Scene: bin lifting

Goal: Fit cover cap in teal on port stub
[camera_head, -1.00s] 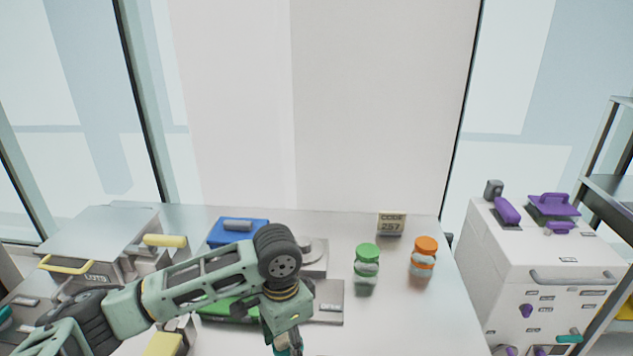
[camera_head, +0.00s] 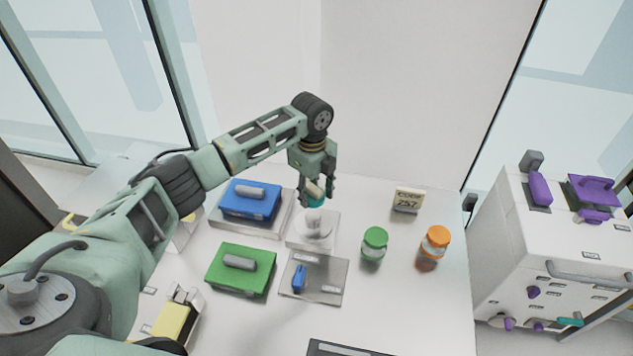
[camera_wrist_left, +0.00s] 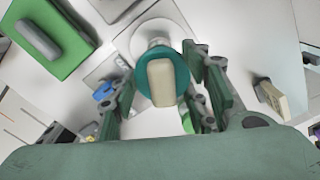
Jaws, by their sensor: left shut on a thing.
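The teal cover cap (camera_head: 315,199) has a beige grip block on top. My left gripper (camera_head: 317,188) is shut on it, and the cap also shows between the fingers in the left wrist view (camera_wrist_left: 163,76). The port stub (camera_head: 313,225) is a pale upright stub on a white square base. The cap is over or just behind the stub's top in the head view. In the wrist view the cap overlaps the stub (camera_wrist_left: 158,42), so I cannot tell whether they touch. My right gripper is not in view.
A blue case (camera_head: 250,201) and a green case (camera_head: 240,270) lie to the left. A small blue object (camera_head: 299,277) rests on a grey plate in front. Green-lidded (camera_head: 374,243) and orange-lidded (camera_head: 435,243) jars and a code sign (camera_head: 407,201) stand to the right.

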